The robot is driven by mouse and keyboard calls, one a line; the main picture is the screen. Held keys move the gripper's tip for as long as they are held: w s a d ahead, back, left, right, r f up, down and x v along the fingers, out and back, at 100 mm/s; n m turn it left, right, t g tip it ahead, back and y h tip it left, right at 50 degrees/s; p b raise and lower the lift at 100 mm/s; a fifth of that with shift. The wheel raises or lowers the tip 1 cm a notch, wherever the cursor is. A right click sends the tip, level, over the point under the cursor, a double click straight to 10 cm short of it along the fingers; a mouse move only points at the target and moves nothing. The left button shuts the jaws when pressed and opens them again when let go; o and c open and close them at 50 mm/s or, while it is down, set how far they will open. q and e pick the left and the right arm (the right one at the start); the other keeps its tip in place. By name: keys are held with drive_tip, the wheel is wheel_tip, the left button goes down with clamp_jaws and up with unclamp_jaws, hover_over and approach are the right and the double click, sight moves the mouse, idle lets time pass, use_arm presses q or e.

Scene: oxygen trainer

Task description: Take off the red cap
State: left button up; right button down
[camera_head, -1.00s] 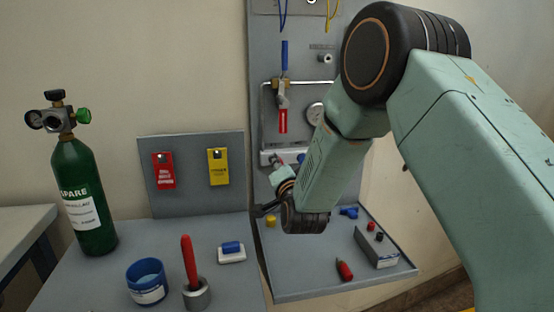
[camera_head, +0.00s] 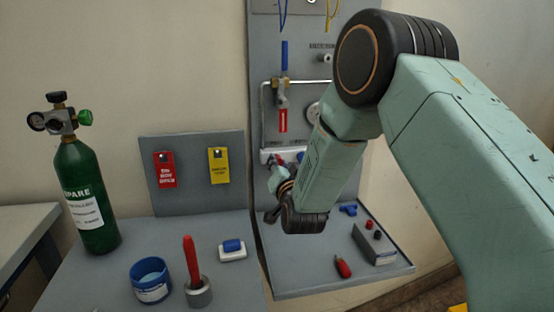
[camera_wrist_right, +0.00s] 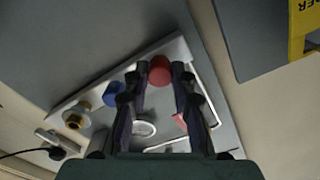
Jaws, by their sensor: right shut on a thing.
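The red cap (camera_wrist_right: 159,68) is between the two dark fingertips of my right gripper (camera_wrist_right: 159,84) in the right wrist view. The fingers are shut on its sides. Behind it is the pale manifold plate on the grey panel; I cannot tell whether the cap still touches its fitting. A blue cap (camera_wrist_right: 114,94) and a brass fitting (camera_wrist_right: 76,117) sit beside it on the plate. In the head view my right gripper (camera_head: 276,183) is small and partly hidden by its wrist, in front of the manifold (camera_head: 268,156). My left gripper is not in view.
A lever valve (camera_head: 282,87) with a red tag (camera_head: 283,119) is above the manifold. On the lower shelf are a grey block (camera_head: 374,246) and a red-handled item (camera_head: 343,266). A green cylinder (camera_head: 85,205), blue tub (camera_head: 150,281) and red-handled tool (camera_head: 191,262) stand at left.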

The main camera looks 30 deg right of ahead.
drive_tip(key=shift+n+p, duration=0.8)
drive_tip(key=shift+n, duration=0.9)
drive_tip(key=shift+n, duration=0.6)
drive_tip(key=c, duration=1.1)
unclamp_jaws()
drive_tip(key=shift+s+p, duration=0.15)
drive_tip(key=shift+p, duration=0.15)
